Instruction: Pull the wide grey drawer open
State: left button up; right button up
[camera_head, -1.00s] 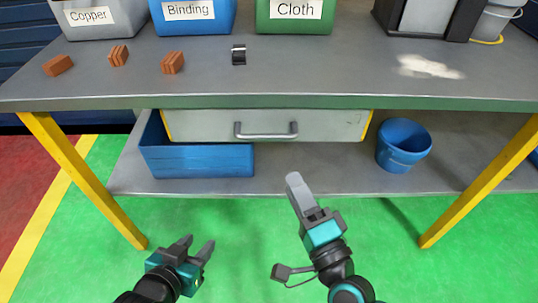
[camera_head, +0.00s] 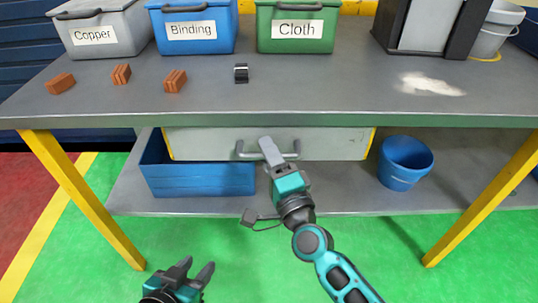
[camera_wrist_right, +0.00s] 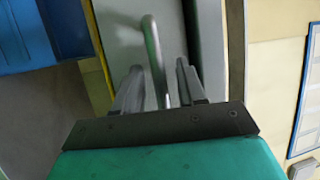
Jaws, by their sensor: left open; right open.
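The wide grey drawer (camera_head: 330,146) hangs under the workbench top and looks shut. Its bar handle (camera_head: 243,155) is partly covered by my right gripper (camera_head: 268,148) in the head view. In the right wrist view, the handle (camera_wrist_right: 152,50) runs between the two open fingers of my right gripper (camera_wrist_right: 156,85), and the drawer front (camera_wrist_right: 122,35) lies beyond. The fingers do not appear closed on the bar. My left gripper (camera_head: 194,272) is open and empty, low over the green floor at the bottom left.
A blue open box (camera_head: 200,180) and a blue bucket (camera_head: 405,163) stand on the lower shelf either side of the drawer. Yellow legs (camera_head: 85,200) frame the bench. The worktop (camera_head: 320,90) carries bins, several copper-coloured blocks and a small black part.

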jog(key=shift+c, duration=0.2)
grip_shut()
dwell(0.5)
